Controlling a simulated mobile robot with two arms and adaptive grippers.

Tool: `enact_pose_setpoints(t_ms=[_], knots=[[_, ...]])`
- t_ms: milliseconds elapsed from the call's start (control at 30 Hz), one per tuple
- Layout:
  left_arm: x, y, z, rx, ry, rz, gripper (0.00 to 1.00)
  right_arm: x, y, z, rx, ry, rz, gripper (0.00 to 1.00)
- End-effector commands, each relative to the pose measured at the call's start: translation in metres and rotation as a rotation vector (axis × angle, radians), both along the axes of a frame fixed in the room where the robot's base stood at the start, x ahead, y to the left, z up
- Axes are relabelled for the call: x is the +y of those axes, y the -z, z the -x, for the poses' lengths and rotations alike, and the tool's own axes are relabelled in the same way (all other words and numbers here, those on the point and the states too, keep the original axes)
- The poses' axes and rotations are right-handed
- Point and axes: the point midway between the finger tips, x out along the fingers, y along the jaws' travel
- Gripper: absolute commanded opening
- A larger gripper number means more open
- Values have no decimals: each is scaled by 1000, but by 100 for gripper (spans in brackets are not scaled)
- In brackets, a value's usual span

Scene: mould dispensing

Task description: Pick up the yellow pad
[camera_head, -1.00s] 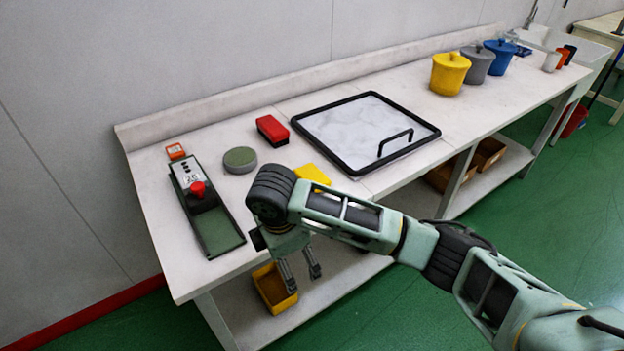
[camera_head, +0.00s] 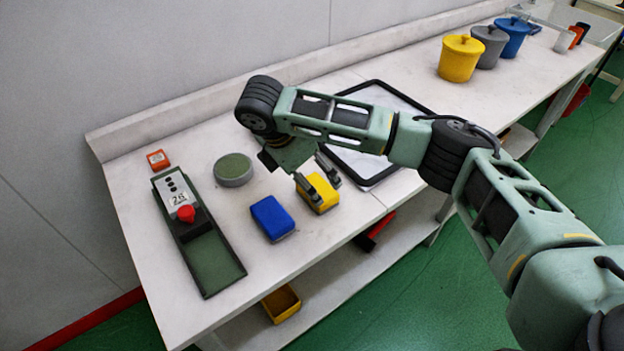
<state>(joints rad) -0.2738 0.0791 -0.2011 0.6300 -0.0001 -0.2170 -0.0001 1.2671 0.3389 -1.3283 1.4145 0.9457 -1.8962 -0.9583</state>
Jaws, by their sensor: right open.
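The yellow pad (camera_head: 319,190) lies on the white bench near its front edge, to the right of a blue pad (camera_head: 272,218). My right gripper (camera_head: 326,192) points down over the yellow pad with its two fingers apart, one towards each side of it. The fingers partly cover the pad, and I cannot tell whether they touch it. My left gripper is not in view.
A black-rimmed tray (camera_head: 372,185) lies behind my right arm. A round green-topped pad (camera_head: 233,169) and a scale with a red knob (camera_head: 213,262) stand left. Lidded pots, including a yellow one (camera_head: 459,62), stand far right. A yellow bin (camera_head: 282,303) sits below.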

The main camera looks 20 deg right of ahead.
Motion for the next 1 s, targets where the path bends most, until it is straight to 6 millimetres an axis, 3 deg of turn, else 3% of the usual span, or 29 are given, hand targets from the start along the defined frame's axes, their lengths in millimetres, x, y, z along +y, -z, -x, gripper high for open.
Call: enact_pose_setpoints(t_ms=[133, 300, 433, 600, 867, 1000], knots=[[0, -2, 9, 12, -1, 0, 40, -6, 14, -1, 3, 2, 2, 100], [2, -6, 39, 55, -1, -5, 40, -12, 31, -5, 2, 1, 2, 100], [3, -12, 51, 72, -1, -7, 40, -19, 50, -11, 3, 2, 3, 100], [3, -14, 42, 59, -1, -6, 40, -25, 68, -13, 1, 0, 1, 100], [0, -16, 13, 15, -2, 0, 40, -25, 71, -14, 0, -1, 0, 100], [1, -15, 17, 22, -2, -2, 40, -25, 70, -14, 0, -1, 0, 88]])
